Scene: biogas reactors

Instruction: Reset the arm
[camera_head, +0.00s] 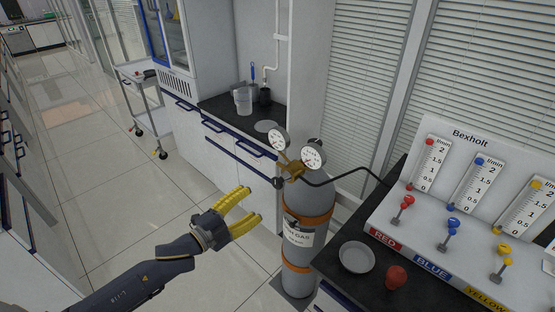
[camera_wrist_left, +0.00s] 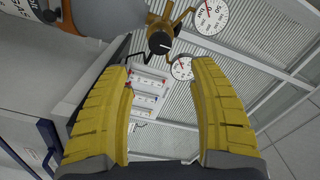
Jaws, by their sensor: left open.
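My left arm comes in from the lower left in the head view. Its gripper (camera_head: 250,207) has yellow fingers, is open and empty, and is held in the air left of the grey gas cylinder (camera_head: 307,214). In the left wrist view the two yellow fingers (camera_wrist_left: 165,85) stand wide apart with nothing between them. Beyond them show the cylinder's brass valve with a black knob (camera_wrist_left: 160,42) and two round gauges. The fingers look apart from the cylinder and valve. My right gripper is in neither view.
A flowmeter panel (camera_head: 470,145) with red, blue and yellow valves stands on the black counter at right. A round dish (camera_head: 357,257) and a red knob-like object (camera_head: 396,277) lie before it. A cart (camera_head: 146,105) stands at back left. The tiled floor at left is clear.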

